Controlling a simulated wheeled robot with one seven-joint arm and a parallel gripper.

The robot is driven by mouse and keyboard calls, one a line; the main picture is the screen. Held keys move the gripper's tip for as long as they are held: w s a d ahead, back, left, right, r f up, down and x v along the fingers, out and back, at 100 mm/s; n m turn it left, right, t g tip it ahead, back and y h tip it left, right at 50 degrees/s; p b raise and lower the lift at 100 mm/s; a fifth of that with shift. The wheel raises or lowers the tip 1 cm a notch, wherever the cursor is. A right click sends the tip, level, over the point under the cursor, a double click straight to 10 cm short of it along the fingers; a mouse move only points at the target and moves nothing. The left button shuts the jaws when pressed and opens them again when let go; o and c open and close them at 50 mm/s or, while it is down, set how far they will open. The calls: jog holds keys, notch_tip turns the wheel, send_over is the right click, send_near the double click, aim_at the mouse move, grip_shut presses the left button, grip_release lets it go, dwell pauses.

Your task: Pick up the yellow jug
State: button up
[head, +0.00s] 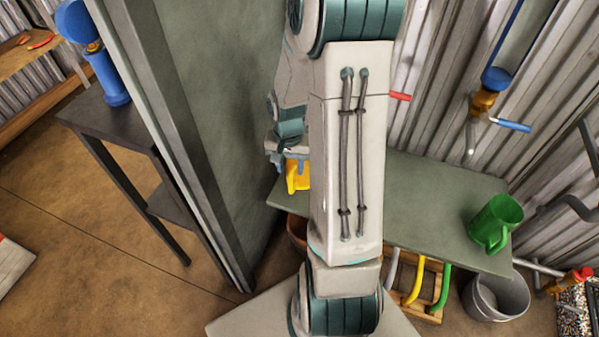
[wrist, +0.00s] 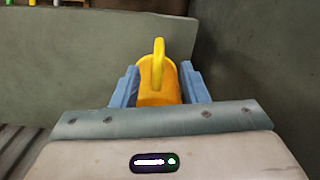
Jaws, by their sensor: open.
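The yellow jug (head: 297,177) stands at the left end of the green-grey bench, mostly hidden behind my arm in the head view. My gripper is open. Whether either finger touches the jug I cannot tell.
A green mug (head: 495,222) stands on the right end of the bench (head: 420,200). A tall grey-green panel (head: 215,90) rises close to the jug's left. A corrugated wall with taps (head: 490,85) is behind. A grey bucket (head: 497,298) and a wooden crate (head: 425,308) are below.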

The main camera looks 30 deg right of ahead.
aim_at(290, 174)
notch_tip(290, 174, down, 3)
jog(key=shift+f+b, duration=0.2)
jog(key=shift+b, duration=0.1)
jog(key=f, duration=0.1)
jog(key=f+b, duration=0.1)
jog(key=f, duration=0.3)
jog(key=shift+s+a+f+b, duration=0.15)
jog(key=shift+s+b, duration=0.1)
jog(key=shift+b, duration=0.15)
grip_shut()
